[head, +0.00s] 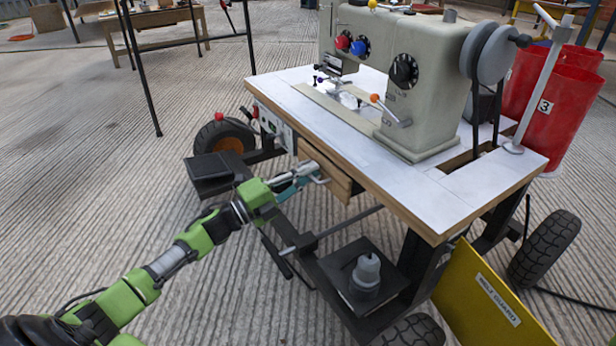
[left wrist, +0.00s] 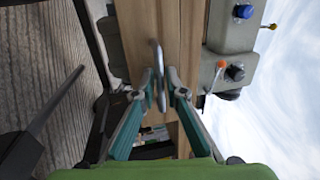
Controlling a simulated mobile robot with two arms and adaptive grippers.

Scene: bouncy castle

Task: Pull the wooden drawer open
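The wooden drawer (head: 324,172) sits under the left front edge of the sewing machine table. Its wooden front (left wrist: 181,45) fills the middle of the left wrist view, with a slim metal handle (left wrist: 158,80) on it. The handle also shows in the head view (head: 318,178), partly hidden by my gripper. My left gripper (left wrist: 161,88) is at the drawer front, with one finger on each side of the handle, closed in around it. In the head view my left gripper (head: 300,178) reaches the drawer from the left. My right gripper is not in view.
The white table (head: 425,200) carries a large sewing machine (head: 425,80). A black pedal-like box (head: 210,172) and wheel (head: 225,137) stand left of the drawer. A black lower platform (head: 345,280) and yellow board (head: 490,300) lie below.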

